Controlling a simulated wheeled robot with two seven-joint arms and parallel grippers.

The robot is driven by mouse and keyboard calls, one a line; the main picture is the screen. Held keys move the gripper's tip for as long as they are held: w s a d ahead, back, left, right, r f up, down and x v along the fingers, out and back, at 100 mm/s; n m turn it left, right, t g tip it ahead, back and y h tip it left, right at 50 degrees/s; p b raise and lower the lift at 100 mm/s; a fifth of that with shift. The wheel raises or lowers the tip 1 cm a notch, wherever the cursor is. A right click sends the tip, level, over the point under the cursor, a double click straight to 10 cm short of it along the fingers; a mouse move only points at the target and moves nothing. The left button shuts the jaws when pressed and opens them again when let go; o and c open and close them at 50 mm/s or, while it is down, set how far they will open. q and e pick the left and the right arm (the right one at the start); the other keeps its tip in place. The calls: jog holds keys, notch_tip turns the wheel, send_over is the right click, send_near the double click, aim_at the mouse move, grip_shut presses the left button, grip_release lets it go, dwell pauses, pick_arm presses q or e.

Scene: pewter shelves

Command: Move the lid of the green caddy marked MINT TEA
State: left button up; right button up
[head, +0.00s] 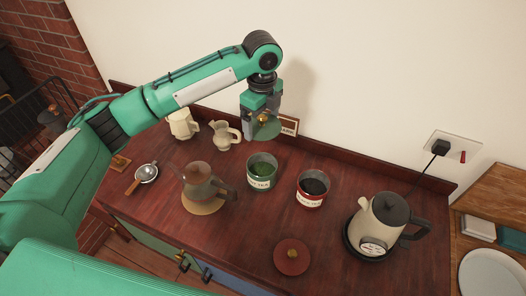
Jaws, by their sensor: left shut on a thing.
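My left gripper (262,113) is shut on the knob of a green lid (267,128), which it holds tilted in the air. In the picture the lid is just above the green caddy (262,183). The green caddy stands open on the wooden counter, with green contents showing and a pale label too small to read surely. The lid is clear of the caddy. My right gripper is not in view.
A red caddy (312,199) stands open to the right, its red lid (292,257) flat on the counter (240,250) in front. A teapot (199,183) is left, with a strainer (146,173) beyond. A kettle (381,222) stands right. Jugs (223,138) and a sign (289,126) are behind.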

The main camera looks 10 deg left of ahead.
pick_arm(q)
notch_tip(320, 180, down, 15)
jog(key=p, duration=0.3)
jog(key=shift+f+p, duration=0.2)
jog(key=shift+p, duration=0.2)
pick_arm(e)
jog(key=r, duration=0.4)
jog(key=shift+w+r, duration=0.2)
